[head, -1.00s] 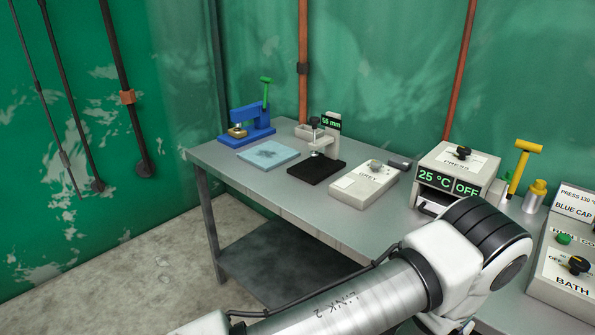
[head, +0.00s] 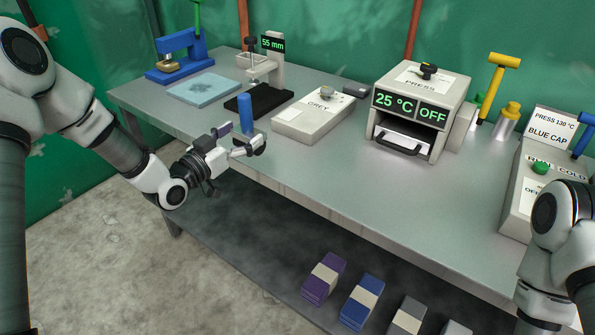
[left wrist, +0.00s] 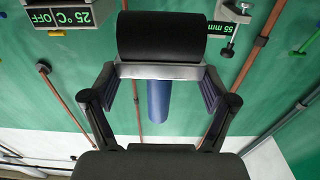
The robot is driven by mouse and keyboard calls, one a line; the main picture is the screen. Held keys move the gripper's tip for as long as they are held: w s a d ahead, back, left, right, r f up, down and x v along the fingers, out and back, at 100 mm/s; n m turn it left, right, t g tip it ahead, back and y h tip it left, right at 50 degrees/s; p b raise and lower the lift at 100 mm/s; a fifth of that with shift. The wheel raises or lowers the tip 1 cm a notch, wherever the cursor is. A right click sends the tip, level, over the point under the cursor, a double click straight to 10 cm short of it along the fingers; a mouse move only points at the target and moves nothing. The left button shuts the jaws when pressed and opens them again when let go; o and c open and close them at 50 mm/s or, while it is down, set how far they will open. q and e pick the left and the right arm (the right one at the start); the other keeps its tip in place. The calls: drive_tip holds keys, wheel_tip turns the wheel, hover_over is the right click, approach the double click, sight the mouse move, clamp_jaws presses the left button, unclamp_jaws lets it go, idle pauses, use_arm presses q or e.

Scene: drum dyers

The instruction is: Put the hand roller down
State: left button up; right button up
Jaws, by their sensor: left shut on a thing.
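The hand roller has a blue handle (head: 245,112), a black roller (left wrist: 159,37) and a pale metal frame (left wrist: 160,70). My left gripper (head: 246,147) is shut on it beyond the front edge of the grey table (head: 330,160). In the left wrist view the roller lies across the top, and the two fingers (left wrist: 160,92) close on the frame from both sides. The blue handle also shows behind the frame there (left wrist: 158,102). In the head view the handle points up. My right arm shows at the right edge, but its gripper is out of view.
On the table stand a blue clamp (head: 184,56), a light blue pad (head: 204,88), a black-based stand (head: 262,100), a GREY box (head: 312,117) and a press (head: 420,90). The front middle is bare. Several banded blocks (head: 323,280) lie on the lower shelf.

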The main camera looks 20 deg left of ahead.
use_arm(q)
drive_tip(key=d, duration=0.4)
drive_tip(key=s+d, duration=0.1)
drive_tip(key=d, duration=0.3)
drive_tip(key=s+d+f+p, duration=0.1)
drive_tip(key=d, duration=0.3)
drive_tip(key=shift+d, duration=0.1)
drive_tip(key=shift+s+d+f, duration=0.1)
drive_tip(key=shift+d+f, duration=0.15)
wheel_tip(320, 180, down, 3)
drive_tip(key=shift+r, duration=0.2)
drive_tip(key=shift+a+f, duration=0.1)
drive_tip(key=shift+f, duration=0.25)
drive_tip(key=o, duration=1.4)
drive_tip(key=shift+f, duration=0.1)
drive_tip(key=shift+c, duration=0.2)
